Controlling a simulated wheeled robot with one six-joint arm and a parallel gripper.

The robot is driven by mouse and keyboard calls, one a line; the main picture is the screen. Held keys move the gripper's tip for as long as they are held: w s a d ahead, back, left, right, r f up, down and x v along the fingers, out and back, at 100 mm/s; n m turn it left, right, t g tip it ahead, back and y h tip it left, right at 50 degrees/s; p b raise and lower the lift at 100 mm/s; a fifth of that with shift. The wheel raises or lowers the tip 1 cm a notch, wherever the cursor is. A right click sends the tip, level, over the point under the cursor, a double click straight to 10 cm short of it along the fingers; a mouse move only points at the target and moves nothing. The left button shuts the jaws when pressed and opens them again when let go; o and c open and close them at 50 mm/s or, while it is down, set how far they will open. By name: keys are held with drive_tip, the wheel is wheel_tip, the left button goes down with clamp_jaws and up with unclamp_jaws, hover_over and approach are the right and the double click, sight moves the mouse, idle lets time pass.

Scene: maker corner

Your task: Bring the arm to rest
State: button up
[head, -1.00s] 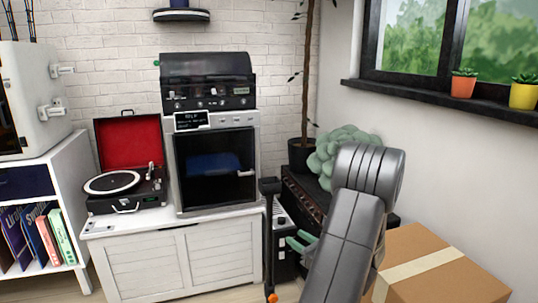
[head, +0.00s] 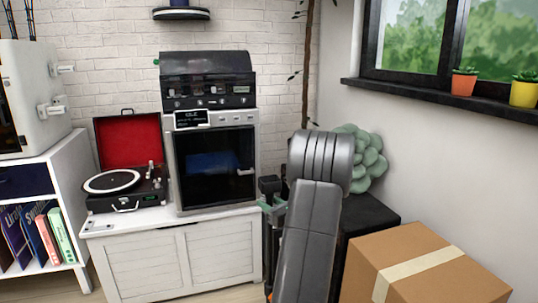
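My arm's grey links (head: 310,225) stand in the lower middle of the head view, in front of a dark low cabinet. Greenish parts that look like my gripper (head: 271,208) show just left of the arm, in front of the right side of the oven-like machine. They are small and partly hidden by the arm. I cannot tell whether the fingers are open or shut, and I see nothing held in them.
A cardboard box (head: 405,262) is at lower right, close to my arm. A white cabinet (head: 190,262) carries a record player (head: 122,184) and the oven-like machine (head: 215,165). A leafy plant (head: 366,160) is behind the arm. Potted succulents (head: 463,82) line the windowsill.

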sight(269, 192)
drive_tip(key=shift+r+p, duration=0.65)
drive_tip(key=shift+r, duration=1.4)
drive_tip(key=shift+s+a, duration=0.1)
